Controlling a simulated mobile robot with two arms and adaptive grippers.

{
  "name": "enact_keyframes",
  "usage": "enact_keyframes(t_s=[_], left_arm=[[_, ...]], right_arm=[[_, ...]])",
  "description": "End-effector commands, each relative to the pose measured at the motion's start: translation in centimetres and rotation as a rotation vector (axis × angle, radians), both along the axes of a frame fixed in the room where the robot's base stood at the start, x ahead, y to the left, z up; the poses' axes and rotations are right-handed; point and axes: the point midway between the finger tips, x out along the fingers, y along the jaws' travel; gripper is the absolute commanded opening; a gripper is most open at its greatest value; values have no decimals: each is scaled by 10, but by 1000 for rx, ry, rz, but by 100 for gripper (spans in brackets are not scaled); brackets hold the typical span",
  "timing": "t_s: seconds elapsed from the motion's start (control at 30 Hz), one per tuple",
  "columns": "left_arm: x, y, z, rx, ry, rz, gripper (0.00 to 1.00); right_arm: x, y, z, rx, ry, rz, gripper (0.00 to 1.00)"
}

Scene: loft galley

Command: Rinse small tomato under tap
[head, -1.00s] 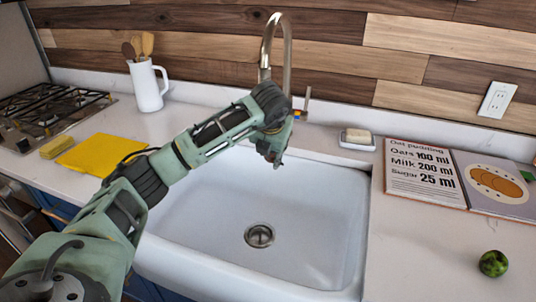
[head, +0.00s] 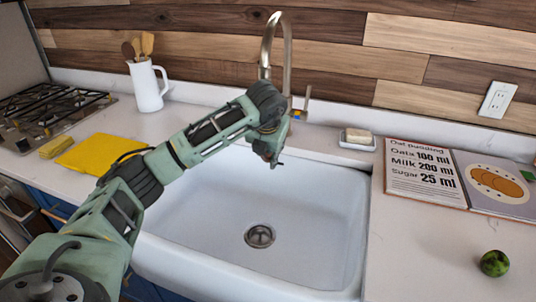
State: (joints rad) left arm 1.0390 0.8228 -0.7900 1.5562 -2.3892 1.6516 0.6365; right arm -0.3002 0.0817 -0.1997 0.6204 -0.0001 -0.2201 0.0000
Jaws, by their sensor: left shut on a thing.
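My left gripper (head: 272,161) hangs over the back of the white sink (head: 320,205), fingers pointing down, just in front of the tap (head: 289,60). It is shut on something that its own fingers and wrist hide. I see no small tomato clearly; it fits only as the hidden thing in these fingers. The tap's spout end is hidden behind my left wrist, and no water stream is visible. The tap's lever (head: 307,97) stands to the right of the spout, with a red and blue mark near it. My right gripper is out of view.
A mottled green round fruit (head: 494,263) lies on the right counter. Behind it is an open recipe book (head: 427,180). A soap dish (head: 357,140) stands behind the sink. At left are a yellow cloth (head: 100,153), a sponge (head: 55,147), a white jug (head: 146,88) and a hob (head: 45,112).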

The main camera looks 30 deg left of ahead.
Motion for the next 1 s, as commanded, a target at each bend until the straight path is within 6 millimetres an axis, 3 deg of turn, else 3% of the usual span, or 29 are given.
enact_keyframes(t_s=[0.5, 1.0], left_arm=[[4, -9, 0, 0, 0, -1, 4], [-29, -29, 0, 0, -1, -1, 4]], right_arm=[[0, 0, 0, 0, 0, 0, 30], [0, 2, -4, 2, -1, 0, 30]])
